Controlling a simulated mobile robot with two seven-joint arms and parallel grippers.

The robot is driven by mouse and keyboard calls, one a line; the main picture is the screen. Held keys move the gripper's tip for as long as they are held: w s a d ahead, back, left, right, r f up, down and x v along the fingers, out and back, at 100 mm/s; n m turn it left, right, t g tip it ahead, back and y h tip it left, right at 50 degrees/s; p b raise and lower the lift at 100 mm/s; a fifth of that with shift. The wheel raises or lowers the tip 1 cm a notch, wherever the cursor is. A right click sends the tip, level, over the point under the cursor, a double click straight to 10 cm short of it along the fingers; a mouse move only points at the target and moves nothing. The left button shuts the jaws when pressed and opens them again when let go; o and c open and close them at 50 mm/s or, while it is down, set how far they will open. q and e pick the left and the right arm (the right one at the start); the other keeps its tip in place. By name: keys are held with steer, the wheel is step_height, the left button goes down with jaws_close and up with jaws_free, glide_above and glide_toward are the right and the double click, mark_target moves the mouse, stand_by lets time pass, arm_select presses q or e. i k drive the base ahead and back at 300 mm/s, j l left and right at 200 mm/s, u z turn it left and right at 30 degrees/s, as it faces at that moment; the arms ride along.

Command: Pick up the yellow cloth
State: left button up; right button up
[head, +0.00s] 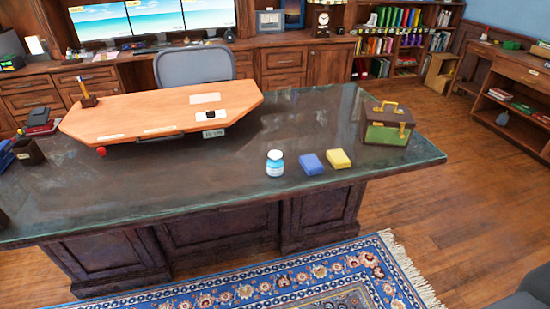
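The yellow cloth (338,159) is a small folded block lying flat on the dark desk top (230,175), near its front right edge. A blue folded cloth (312,164) lies just to its left, very close to it. Neither of my grippers is in the head view, and nothing touches the yellow cloth.
A blue-and-white jar (275,163) stands left of the cloths. A brown and green box with a gold handle (388,126) stands to the right. A wooden desk riser (165,110) fills the back left. A patterned rug (270,290) and bare floor (460,210) lie around the desk.

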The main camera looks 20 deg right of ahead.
mark_target(338, 158)
steer(key=i+l+u, duration=0.1)
steer(key=l, duration=0.4)
steer(key=i+l+u, duration=0.1)
steer(key=l, duration=0.45)
steer(key=i+l+u, duration=0.1)
steer(key=l, duration=0.45)
steer(key=i+l+u, duration=0.1)
steer(key=l, duration=0.45)
steer(key=i+l+u, duration=0.1)
steer(key=l, duration=0.45)
steer(key=i, duration=0.1)
